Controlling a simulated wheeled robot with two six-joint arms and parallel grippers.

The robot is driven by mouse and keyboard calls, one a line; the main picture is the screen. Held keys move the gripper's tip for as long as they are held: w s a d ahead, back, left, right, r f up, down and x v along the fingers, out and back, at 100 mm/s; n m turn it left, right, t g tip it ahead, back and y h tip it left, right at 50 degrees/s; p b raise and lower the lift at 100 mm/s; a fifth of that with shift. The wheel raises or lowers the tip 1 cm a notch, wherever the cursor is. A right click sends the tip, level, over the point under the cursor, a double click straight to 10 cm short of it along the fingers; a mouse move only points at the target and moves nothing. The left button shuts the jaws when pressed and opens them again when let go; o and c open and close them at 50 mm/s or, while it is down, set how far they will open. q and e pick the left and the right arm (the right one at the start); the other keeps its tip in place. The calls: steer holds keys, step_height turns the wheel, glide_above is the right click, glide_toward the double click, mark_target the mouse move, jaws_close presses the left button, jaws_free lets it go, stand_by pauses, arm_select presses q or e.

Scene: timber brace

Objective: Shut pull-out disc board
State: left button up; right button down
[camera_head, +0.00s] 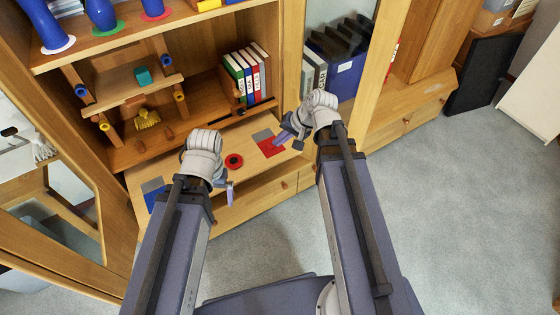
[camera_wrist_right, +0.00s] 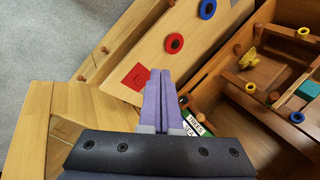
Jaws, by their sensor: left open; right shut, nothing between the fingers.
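The pull-out disc board (camera_head: 200,178) sticks out from the wooden cabinet below its open shelf. It carries a red disc with a dark centre (camera_head: 234,161), a red square (camera_head: 272,147) and a blue square (camera_head: 155,198). The right wrist view shows the board (camera_wrist_right: 150,50), its red disc (camera_wrist_right: 174,43) and a blue disc (camera_wrist_right: 207,9). My right gripper (camera_head: 280,139) is shut and empty at the board's right end, its tips (camera_wrist_right: 160,72) beside the red square; contact is unclear. My left gripper (camera_head: 230,194) is open near the board's front edge; its fingers are partly hidden.
Binders (camera_head: 247,74) stand on the shelf above the board, beside a rack with coloured rings (camera_head: 130,85). A drawer (camera_head: 255,197) lies below the board. A glass door (camera_head: 60,190) stands open at left. Carpet (camera_head: 450,200) at right is clear.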

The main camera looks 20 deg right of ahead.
mark_target(254, 122)
steer(key=w+d+f+m+t+b, duration=0.25)
steer(key=d+f+b, duration=0.25)
steer(key=f+b, duration=0.35)
steer(key=w+d+f+m+t+b, duration=0.1)
steer(key=w+d+f+m+b, duration=0.2)
steer(key=d+f+b, duration=0.45)
steer(key=b+x, duration=0.3)
steer(key=x, duration=0.1)
steer(key=a+b+x, duration=0.1)
steer(key=b+x, duration=0.2)
steer(key=a+b+x, duration=0.1)
steer(key=b+x, duration=0.1)
steer(key=x, duration=0.2)
steer(key=shift+r+b, duration=0.15)
steer(key=shift+b, duration=0.25)
steer(key=shift+w+a+r+p, duration=0.25)
steer(key=shift+w+a, duration=0.1)
steer(key=shift+w, duration=0.15)
steer(key=shift+w+a+r+p, duration=0.15)
steer(key=shift+w+a+r, duration=0.05)
steer(key=shift+w+a, duration=0.5)
steer(key=shift+w, duration=0.2)
steer(key=shift+w, duration=0.1)
